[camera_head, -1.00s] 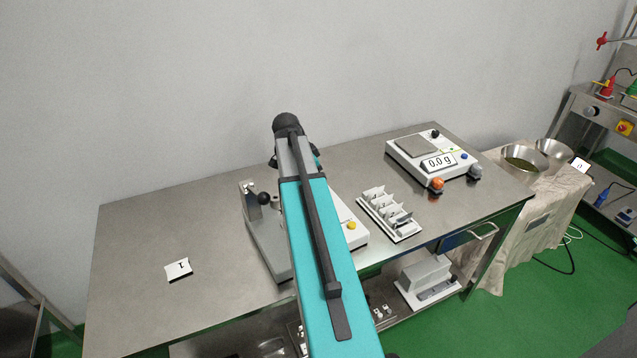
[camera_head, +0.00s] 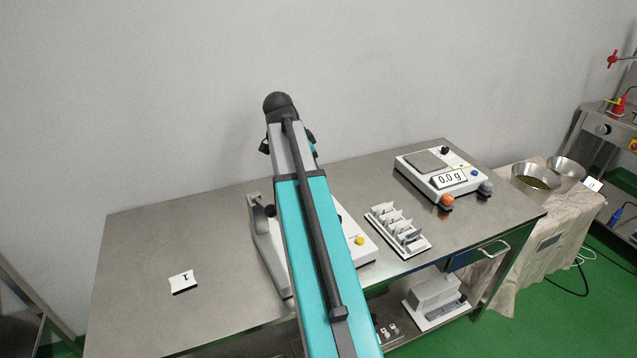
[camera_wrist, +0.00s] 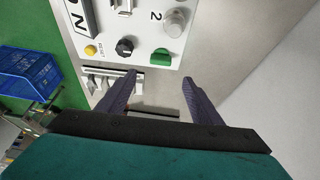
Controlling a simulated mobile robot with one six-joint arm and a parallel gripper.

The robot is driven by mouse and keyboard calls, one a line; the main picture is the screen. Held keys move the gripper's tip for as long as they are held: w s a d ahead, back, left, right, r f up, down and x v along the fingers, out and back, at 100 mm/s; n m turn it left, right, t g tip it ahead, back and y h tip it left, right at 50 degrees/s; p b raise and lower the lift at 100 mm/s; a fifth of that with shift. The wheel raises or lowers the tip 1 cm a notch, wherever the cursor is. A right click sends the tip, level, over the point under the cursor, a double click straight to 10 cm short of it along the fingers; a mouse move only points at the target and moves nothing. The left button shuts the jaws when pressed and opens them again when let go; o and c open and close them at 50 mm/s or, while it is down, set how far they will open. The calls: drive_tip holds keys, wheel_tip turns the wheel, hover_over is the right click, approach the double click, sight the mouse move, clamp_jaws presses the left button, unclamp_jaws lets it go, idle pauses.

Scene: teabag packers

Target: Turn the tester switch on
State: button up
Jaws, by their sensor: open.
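The tester is a white device, mostly hidden behind my arm in the head view, where its right part with a yellow button shows (camera_head: 357,250). In the wrist view its white panel (camera_wrist: 140,22) carries a black knob (camera_wrist: 125,47), a yellow button (camera_wrist: 91,50), a silver knob (camera_wrist: 174,21), and a green part (camera_wrist: 161,56) at the near edge. Which of these is the switch, and its setting, I cannot tell for certain. My gripper (camera_wrist: 158,78) is open and empty, its fingertips pointing at the panel's near edge around the green part. No contact shows.
A scale (camera_head: 430,178) reading 0.0 g and a white slotted rack (camera_head: 397,232) stand right of my arm. A lever device (camera_head: 264,235) is close on its left. A blue crate (camera_wrist: 28,75) shows below.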

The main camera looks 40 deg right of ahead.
drive_tip(key=shift+v, duration=1.3)
